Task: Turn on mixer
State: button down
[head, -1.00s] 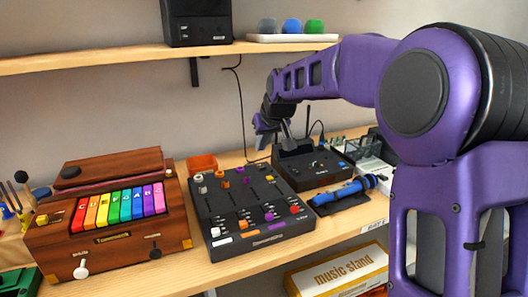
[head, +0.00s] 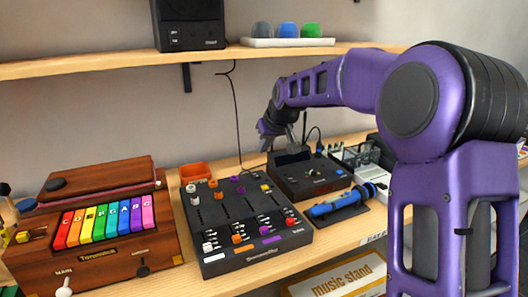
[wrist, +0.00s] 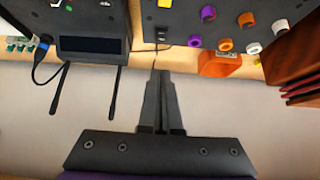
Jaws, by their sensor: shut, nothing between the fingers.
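The mixer (head: 240,222) is a black box with coloured knobs and sliders, in the middle of the wooden bench in the head view. In the wrist view its rear part (wrist: 185,30) fills the top right, with purple, orange and white knobs. A small dark block, perhaps a switch or socket, shows at its back corner, with a thin cable running from it. My gripper (wrist: 161,105) is shut and empty, pointing toward that back corner. In the head view my gripper (head: 268,142) is behind the mixer's far right corner, apart from it. Whether the mixer is on, I cannot tell.
A black device with antennas (head: 305,178) stands right of the mixer, with a blue tube (head: 340,203) in front. An orange box (head: 195,173) sits behind the mixer. A wooden keyboard instrument (head: 95,255) is at left. A shelf (head: 120,67) runs above.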

send_over(257, 176)
jog(key=s, duration=0.1)
notch_tip(257, 176, down, 6)
jog(key=shift+d+f, duration=0.1)
jog(key=shift+d, duration=0.05)
jog(key=shift+s+d+f+b, duration=0.15)
jog(key=shift+f+b, duration=0.35)
jog(key=shift+f, duration=0.7)
jog(key=shift+s+f, duration=0.15)
jog(key=shift+f, duration=0.5)
jog(key=shift+f, duration=0.1)
jog(key=shift+s+f+b, duration=0.1)
jog(key=shift+f+b, duration=0.3)
jog(key=shift+b, duration=0.05)
jog(key=shift+r, duration=0.25)
jog(key=shift+r+p, duration=0.7)
